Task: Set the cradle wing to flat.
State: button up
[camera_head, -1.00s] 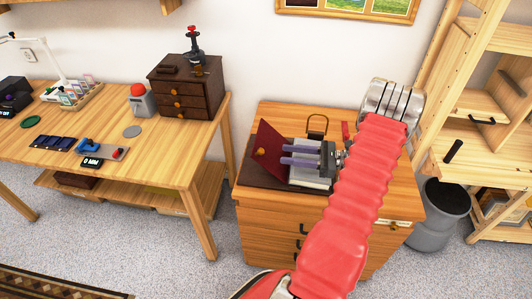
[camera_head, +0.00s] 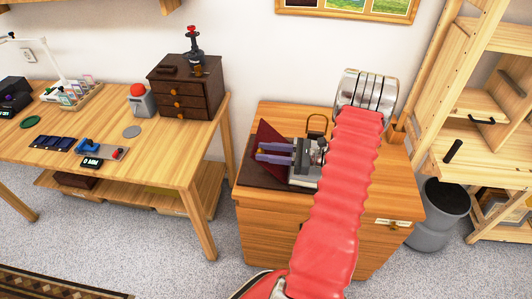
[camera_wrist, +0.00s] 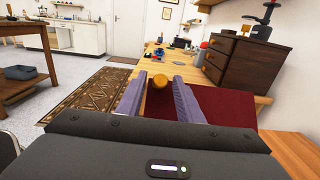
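The cradle wing (camera_head: 268,134) is a dark red panel standing tilted up at the left of the cradle, on top of the wooden cabinet. In the wrist view the wing (camera_wrist: 235,105) spreads behind and right of the fingers. A gap shows beside the knob in the wrist view; contact cannot be told. The fingers and wrist hide much of the cradle and wing.
The wooden cabinet (camera_head: 262,215) bears the cradle, with a brown-framed upright piece (camera_head: 317,123) behind it. A workbench (camera_head: 150,165) with a dark drawer chest (camera_head: 185,90) stands left. A grey bin (camera_head: 440,215) and shelf stand right.

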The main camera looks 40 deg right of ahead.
grip_shut()
